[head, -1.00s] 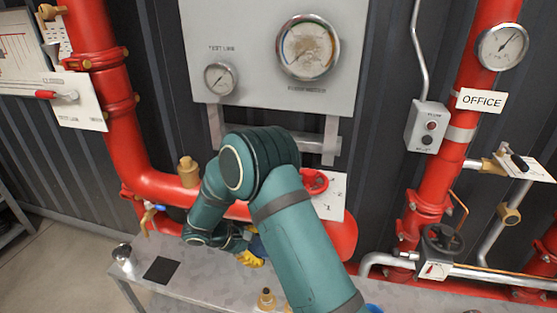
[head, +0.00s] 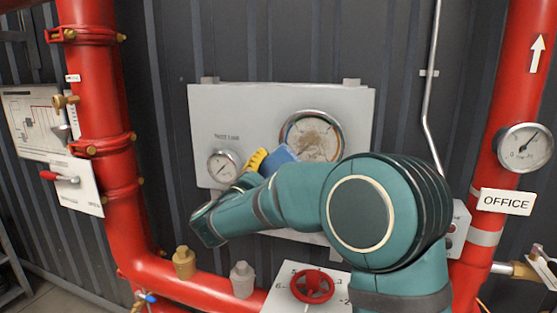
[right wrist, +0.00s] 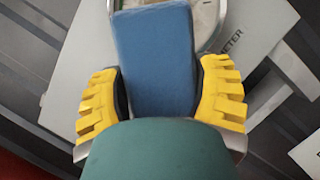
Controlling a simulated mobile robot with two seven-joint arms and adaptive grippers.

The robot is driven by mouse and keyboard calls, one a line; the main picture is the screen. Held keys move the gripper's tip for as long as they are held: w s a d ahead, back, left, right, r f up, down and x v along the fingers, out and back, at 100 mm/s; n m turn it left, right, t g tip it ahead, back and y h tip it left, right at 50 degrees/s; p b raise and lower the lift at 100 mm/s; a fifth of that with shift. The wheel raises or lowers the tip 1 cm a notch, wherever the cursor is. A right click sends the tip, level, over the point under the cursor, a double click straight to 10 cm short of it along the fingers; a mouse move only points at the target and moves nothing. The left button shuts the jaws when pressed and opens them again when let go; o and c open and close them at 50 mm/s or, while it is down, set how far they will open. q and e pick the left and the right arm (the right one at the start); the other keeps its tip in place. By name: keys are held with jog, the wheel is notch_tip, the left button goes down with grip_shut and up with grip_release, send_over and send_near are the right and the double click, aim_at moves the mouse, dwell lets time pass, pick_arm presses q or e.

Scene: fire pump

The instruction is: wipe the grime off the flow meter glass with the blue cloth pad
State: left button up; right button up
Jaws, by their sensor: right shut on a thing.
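The flow meter glass (head: 311,139) is a large round dial on the pale panel, smeared with brown grime. The blue cloth pad (head: 278,158) is just left of and below the dial, overlapping its lower left rim in the head view. My right gripper (head: 262,162), with yellow fingers, is shut on the pad. In the right wrist view the pad (right wrist: 154,62) sits between the two yellow fingers (right wrist: 160,95), its far end in front of part of the dial (right wrist: 207,20). Whether the pad touches the glass I cannot tell. My left gripper is not in view.
A smaller gauge (head: 223,166) sits left of the dial on the same panel (head: 340,98). Red pipes stand left (head: 97,100) and right (head: 515,90). A red handwheel (head: 313,286) is below. My right arm hides the panel's lower right.

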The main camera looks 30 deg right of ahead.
aim_at(304, 151)
jog(key=shift+d+r, duration=0.1)
jog(key=shift+r, duration=0.75)
jog(key=w+d+p, duration=0.1)
jog(key=w+d, duration=0.2)
jog(key=d, duration=0.1)
jog(key=shift+w+d+p, duration=0.15)
jog(key=shift+w+p, duration=0.2)
jog(key=shift+p, duration=0.05)
jog(key=shift+w+d, duration=0.6)
jog(key=shift+d, duration=0.1)
dwell(0.3)
jog(key=shift+s+d+f+b, duration=0.1)
jog(key=shift+s+d+b, duration=0.85)
jog(key=shift+s, duration=0.45)
jog(key=shift+s+d, duration=0.15)
jog(key=shift+d, duration=0.05)
jog(key=shift+d, duration=0.1)
